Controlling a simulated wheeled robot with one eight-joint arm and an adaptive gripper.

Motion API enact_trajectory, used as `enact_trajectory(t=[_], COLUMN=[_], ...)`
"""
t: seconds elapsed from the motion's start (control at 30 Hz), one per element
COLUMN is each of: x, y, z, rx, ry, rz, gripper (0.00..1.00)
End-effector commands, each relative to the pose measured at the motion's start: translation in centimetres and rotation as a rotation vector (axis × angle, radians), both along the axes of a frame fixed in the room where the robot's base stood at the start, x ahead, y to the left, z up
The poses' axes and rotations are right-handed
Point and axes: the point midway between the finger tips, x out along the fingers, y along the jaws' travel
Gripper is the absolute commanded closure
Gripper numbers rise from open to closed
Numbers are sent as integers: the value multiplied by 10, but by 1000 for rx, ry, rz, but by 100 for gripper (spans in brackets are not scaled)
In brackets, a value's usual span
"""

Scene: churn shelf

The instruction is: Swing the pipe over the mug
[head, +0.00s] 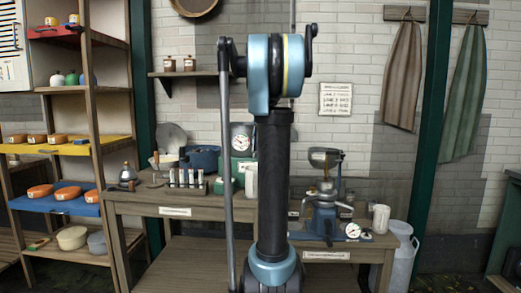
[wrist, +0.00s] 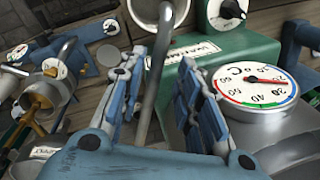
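In the wrist view a thin grey curved pipe (wrist: 151,95) rises between the fingers of my gripper (wrist: 168,65). The gripper is open; the pipe runs close along the left finger, with a clear gap to the right finger. I cannot tell if the left finger touches it. In the head view a pale mug (head: 251,181) shows beside my arm, by the green machine (head: 240,170). My gripper is hidden behind my arm there.
A round temperature gauge (wrist: 255,86) is close to the right finger, with a green box (wrist: 235,50) behind it. Brass fittings (wrist: 40,100) crowd the left. In the head view another white mug (head: 381,219) stands at the right of the bench, near a blue machine (head: 325,210).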

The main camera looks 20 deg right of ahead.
Motion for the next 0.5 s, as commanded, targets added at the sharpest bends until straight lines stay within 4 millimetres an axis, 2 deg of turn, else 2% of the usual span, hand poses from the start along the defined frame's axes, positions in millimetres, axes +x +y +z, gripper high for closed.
enact_trajectory(t=[0.3, 0.5], x=[-2, -4], y=[-1, -3], z=[2, 23], rx=[-1, -1], ry=[3, 3], rz=[0, 0], gripper=[68, 68])
